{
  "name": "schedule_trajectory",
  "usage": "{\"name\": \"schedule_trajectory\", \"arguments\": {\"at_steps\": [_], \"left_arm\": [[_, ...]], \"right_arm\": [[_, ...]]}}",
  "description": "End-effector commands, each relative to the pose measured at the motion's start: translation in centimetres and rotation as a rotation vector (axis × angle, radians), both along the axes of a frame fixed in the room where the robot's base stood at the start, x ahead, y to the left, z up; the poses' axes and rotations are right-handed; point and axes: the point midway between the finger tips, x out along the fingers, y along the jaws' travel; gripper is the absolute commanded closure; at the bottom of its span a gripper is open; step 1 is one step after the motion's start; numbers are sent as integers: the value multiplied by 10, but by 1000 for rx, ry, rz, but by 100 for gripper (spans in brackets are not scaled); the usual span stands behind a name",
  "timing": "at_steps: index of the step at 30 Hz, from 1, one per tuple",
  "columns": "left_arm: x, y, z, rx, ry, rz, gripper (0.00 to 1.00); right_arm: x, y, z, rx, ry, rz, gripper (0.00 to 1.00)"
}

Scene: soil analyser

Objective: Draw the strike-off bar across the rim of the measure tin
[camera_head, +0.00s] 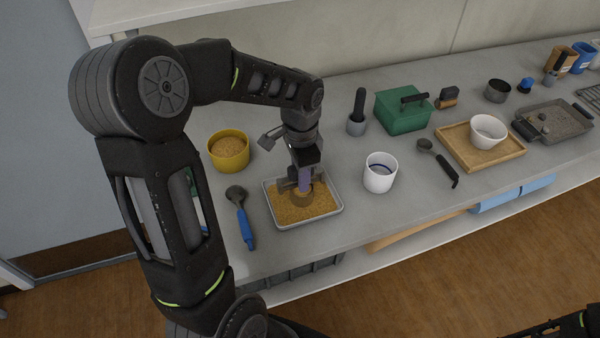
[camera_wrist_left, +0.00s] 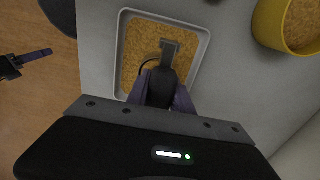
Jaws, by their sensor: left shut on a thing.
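The measure tin (camera_head: 303,197) stands in a light grey tray (camera_head: 336,208) of tan grain, largely hidden under my left gripper (camera_head: 304,182). A thin dark curve of its rim shows in the left wrist view (camera_wrist_left: 146,65). My left gripper, with purple fingers, is shut on the strike-off bar (camera_wrist_left: 170,46), whose dark handle lies between the fingers. The bar's cross-piece shows over the grain in the wrist view; I cannot tell whether it touches the rim. What seems to be my right gripper (camera_wrist_left: 36,56) is over the floor, its jaw state unclear.
A yellow tub (camera_head: 229,150) of grain stands behind left of the tray. A blue-handled scoop (camera_head: 242,216) lies left of it. A white cup (camera_head: 380,172) stands right, with a green box (camera_head: 403,110) behind. A wooden tray (camera_head: 505,151) with a white bowl is further right.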

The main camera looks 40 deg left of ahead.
Motion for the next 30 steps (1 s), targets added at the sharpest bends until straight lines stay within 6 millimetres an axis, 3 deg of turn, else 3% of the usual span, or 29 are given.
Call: {"name": "schedule_trajectory", "arguments": {"at_steps": [30], "left_arm": [[-7,-11,0,-1,1,-1,100]], "right_arm": [[0,0,-2,0,0,0,53]]}}
